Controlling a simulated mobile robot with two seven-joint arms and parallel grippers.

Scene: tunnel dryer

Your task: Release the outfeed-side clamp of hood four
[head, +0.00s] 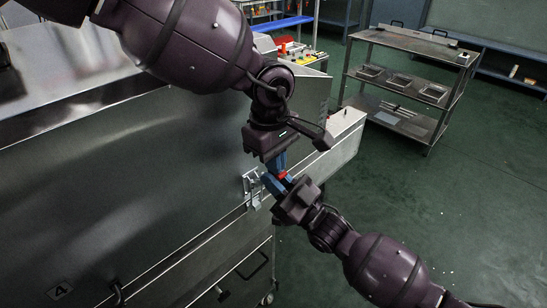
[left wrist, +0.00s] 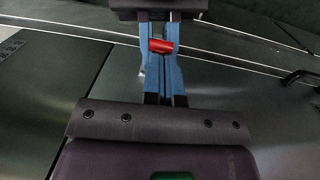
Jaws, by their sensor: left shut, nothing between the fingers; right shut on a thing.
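The hood's metal clamp (head: 252,187) sits on the grey side panel, near its right end in the head view. A red grip (head: 283,176), apparently the clamp's handle, shows between my two grippers; it also shows in the left wrist view (left wrist: 161,46). My right gripper (head: 270,181), reaching in from the lower right, is shut on the red grip. My left gripper (head: 279,166), coming from above, is shut and empty close to it. The blue fingers overlap, so I cannot tell whether they touch. The grippers partly hide the clamp and grip.
A hood panel marked 4 (head: 60,290) fills the left. Bar handles (head: 252,265) stick out below the long rail. A grey shelf cart (head: 405,85) with trays stands at the back right. Green floor (head: 480,190) is open at the right.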

